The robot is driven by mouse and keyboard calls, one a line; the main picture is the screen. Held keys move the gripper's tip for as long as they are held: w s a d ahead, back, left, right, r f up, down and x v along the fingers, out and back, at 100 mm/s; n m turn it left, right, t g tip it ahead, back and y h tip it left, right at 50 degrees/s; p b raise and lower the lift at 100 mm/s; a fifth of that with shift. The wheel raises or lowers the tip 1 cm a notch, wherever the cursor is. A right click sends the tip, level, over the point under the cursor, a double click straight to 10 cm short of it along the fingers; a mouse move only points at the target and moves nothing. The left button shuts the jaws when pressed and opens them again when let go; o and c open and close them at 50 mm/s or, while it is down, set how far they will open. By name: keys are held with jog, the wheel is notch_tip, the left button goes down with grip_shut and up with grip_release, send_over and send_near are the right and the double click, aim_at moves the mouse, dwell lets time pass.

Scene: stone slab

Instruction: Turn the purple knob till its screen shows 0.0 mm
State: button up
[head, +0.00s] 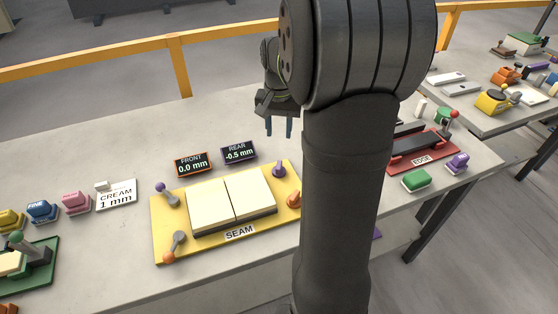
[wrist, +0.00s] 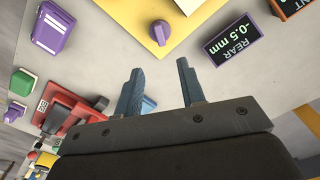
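The purple knob (head: 279,170) sits at the back right corner of the yellow SEAM board (head: 170,245). It also shows in the wrist view (wrist: 159,33), ahead of my fingertips. The purple-framed REAR screen (head: 238,152) stands behind the board and reads -0.5 mm; the wrist view shows the same reading on the screen (wrist: 231,41). My gripper (head: 279,134) is above and behind the knob in the head view, apart from it. In the wrist view my gripper (wrist: 160,66) has its two fingers spread with nothing between them.
The orange-framed FRONT screen (head: 193,164) reads 0.0 mm. Two pale tiles (head: 230,202) lie on the board. An orange knob (head: 294,199) is at its right side, partly hidden by my arm. Levers stand at its left. A red EDGE board (head: 424,150) is further right.

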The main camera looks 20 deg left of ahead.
aim_at(279, 164)
notch_tip(279, 164, down, 13)
jog(key=shift+r, duration=0.2)
grip_shut()
